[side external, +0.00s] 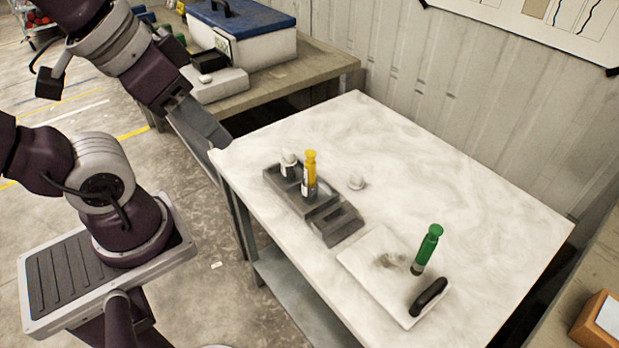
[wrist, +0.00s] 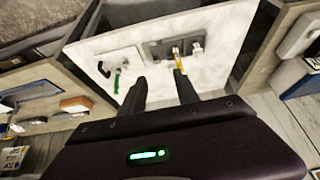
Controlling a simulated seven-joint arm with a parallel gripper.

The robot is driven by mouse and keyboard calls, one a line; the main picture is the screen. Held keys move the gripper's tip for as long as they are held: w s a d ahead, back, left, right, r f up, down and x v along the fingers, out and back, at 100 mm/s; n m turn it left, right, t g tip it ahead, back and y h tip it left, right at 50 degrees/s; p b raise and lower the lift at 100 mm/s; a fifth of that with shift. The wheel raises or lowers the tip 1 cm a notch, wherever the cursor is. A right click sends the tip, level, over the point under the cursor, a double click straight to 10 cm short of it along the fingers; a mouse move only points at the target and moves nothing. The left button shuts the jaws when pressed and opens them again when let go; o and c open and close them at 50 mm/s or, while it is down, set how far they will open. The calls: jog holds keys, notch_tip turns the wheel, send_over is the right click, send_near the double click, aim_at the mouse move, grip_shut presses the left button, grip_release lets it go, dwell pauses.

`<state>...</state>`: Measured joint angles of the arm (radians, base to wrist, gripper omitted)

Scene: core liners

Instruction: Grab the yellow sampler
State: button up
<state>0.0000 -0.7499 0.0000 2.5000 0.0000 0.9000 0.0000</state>
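The yellow sampler (side external: 310,170) stands upright in a dark grey rack (side external: 322,213) on the white marbled table. It has a yellow top and a pale, labelled lower part. In the wrist view the yellow sampler (wrist: 179,62) shows beyond the right fingertip. My gripper (wrist: 158,88) is open and empty, its two dark fingers spread apart. In the side view my gripper (side external: 222,140) is above the table's left corner, well away from the sampler. Its finger opening is hard to see there.
A white-capped bottle (side external: 289,162) sits in the rack beside the sampler. A green sampler (side external: 427,249) and a black-handled tool (side external: 428,297) are on a white board (side external: 368,276). The table's far right is clear.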

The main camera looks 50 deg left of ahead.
jog(key=shift+o, duration=0.5)
jog(key=m+g+y, duration=0.2)
jog(key=m+y, duration=1.2)
jog(key=m, duration=0.3)
send_over(310, 170)
jog(key=s, duration=0.9)
notch_tip(310, 170, down, 16)
jog(key=w+d+f+m+t, duration=0.1)
jog(key=f+m+t, duration=0.1)
jog(key=m+t, duration=0.1)
jog(key=w+d+f+m+t, duration=0.1)
jog(key=w+f+m+t, duration=0.1)
jog(key=f+m+t, duration=0.1)
jog(key=w+d+f+m+t+h, duration=0.1)
jog(key=w+d+f+m+t, duration=0.1)
jog(key=f+m+t, duration=0.1)
jog(key=shift+m, duration=0.4)
jog(key=shift+w+f, duration=0.1)
jog(key=shift+w, duration=0.1)
jog(key=x, duration=0.6)
jog(key=shift+w+a, duration=0.1)
jog(key=shift+a, duration=0.2)
grip_shut()
